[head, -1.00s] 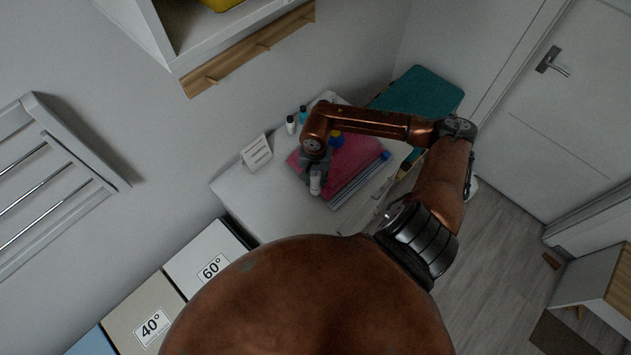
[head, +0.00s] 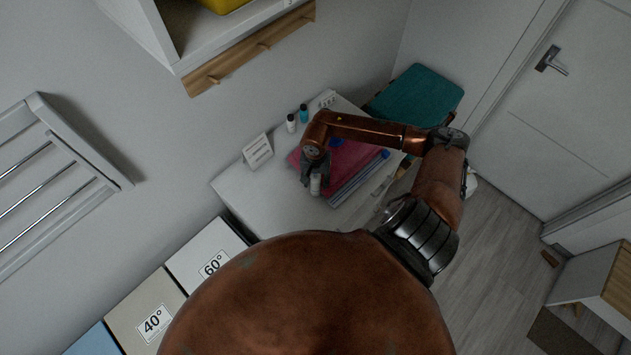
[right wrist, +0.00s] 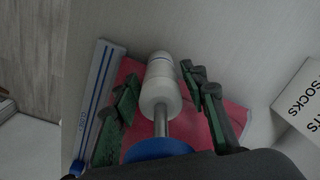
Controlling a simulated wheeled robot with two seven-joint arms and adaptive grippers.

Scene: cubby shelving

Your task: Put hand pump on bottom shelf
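The hand pump shows in the right wrist view as a white cylinder (right wrist: 161,88), a metal rod and a blue end (right wrist: 158,150) partly hidden by my gripper. In the head view its white end (head: 316,186) shows just below my right gripper (head: 314,178), and a blue part (head: 337,143) shows behind my arm. It is over the red item on the white cabinet. My right gripper's green fingers (right wrist: 167,98) are open on either side of the pump, with gaps beside the rod. My left gripper is not in view. The bottom shelf cannot be identified.
The white cabinet (head: 245,187) holds a red item (head: 357,158), a blue-edged item (head: 362,180), small bottles (head: 291,123) and a label card (head: 257,151). A wall shelf (head: 240,35) is at upper left. A teal chair (head: 418,94) is behind.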

